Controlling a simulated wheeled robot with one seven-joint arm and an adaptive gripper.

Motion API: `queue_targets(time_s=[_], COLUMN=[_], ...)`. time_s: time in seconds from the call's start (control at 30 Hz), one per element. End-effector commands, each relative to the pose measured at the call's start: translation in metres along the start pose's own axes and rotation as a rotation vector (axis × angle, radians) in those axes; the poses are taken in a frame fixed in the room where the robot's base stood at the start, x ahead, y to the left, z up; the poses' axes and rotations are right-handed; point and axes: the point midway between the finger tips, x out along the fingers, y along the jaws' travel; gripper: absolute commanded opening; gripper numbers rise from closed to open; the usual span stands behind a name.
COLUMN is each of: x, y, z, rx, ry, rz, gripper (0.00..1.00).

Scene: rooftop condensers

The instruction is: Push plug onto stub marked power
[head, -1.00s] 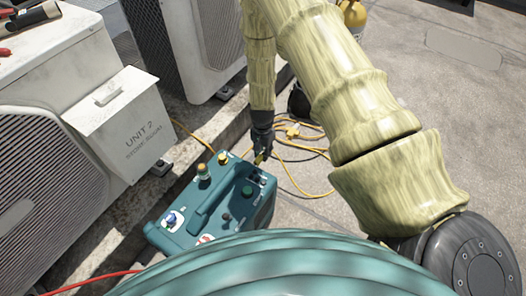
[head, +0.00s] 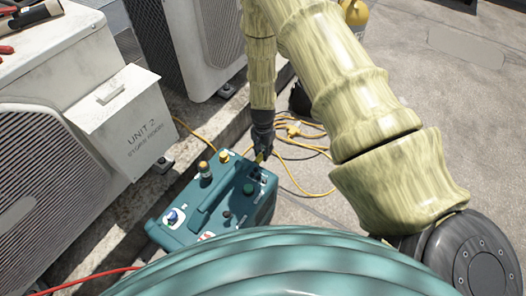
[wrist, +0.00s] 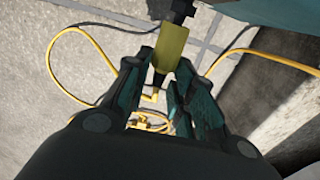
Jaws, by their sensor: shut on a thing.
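My gripper (head: 262,152) is shut on a yellow plug (wrist: 172,48), at the far right end of the teal machine (head: 196,232). In the wrist view the plug sits between my fingertips (wrist: 167,72), its far end against a black fitting (wrist: 173,10) beside the teal casing. I cannot tell whether that fitting is the stub marked power, or how far the plug is on it. Labels on the machine's top are too small to read.
A yellow cable (head: 300,185) lies looped on the ground beyond the machine. A white condenser with a "UNIT 2" box (head: 118,120) stands at left. A red hose (head: 90,280) runs along the lower left. Open concrete lies to the right.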

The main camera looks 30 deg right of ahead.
Motion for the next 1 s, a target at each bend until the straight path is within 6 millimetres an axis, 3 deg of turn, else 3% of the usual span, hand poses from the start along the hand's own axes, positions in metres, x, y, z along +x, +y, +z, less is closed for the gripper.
queue_targets(time_s=[1.0], x=[-0.0004], y=[-0.0001], z=[0.0081], rx=[0.0], ry=[0.0], rz=[0.0], gripper=[0.0])
